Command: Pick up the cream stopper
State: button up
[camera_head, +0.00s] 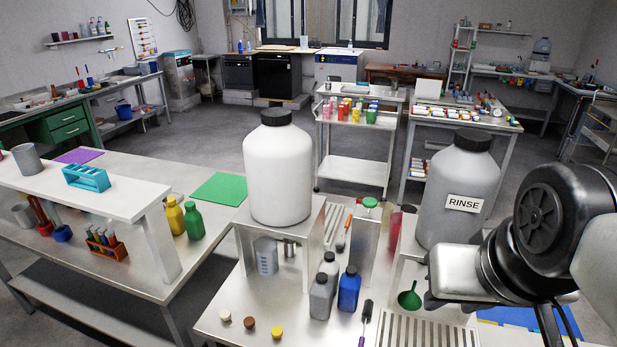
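The cream stopper (225,315) is a small, pale, round piece on the metal bench top, near its front left edge. It stands apart, to the left of a brown stopper (249,322) and a yellow stopper (276,332). My arm comes in from the right edge, and its silver end part lies in front of the large grey RINSE bottle. It is far to the right of the cream stopper. I cannot make out my gripper's fingers, so its opening is not shown.
A grey bottle (322,297) and a blue bottle (349,289) stand right of the stoppers. A large white bottle (278,170) stands on a metal stand (308,245) behind. A green funnel (410,299) and a purple-handled brush (365,318) are farther right. Bench around the stoppers is clear.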

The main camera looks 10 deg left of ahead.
aim_at(225, 315)
jog(key=i+j+z, duration=0.15)
jog(key=j, duration=0.4)
jog(key=j+z, duration=0.1)
jog(key=j, duration=0.45)
jog(key=i+j, duration=0.1)
jog(key=j, duration=1.7)
jog(key=i+z, duration=0.05)
jog(key=i, duration=0.05)
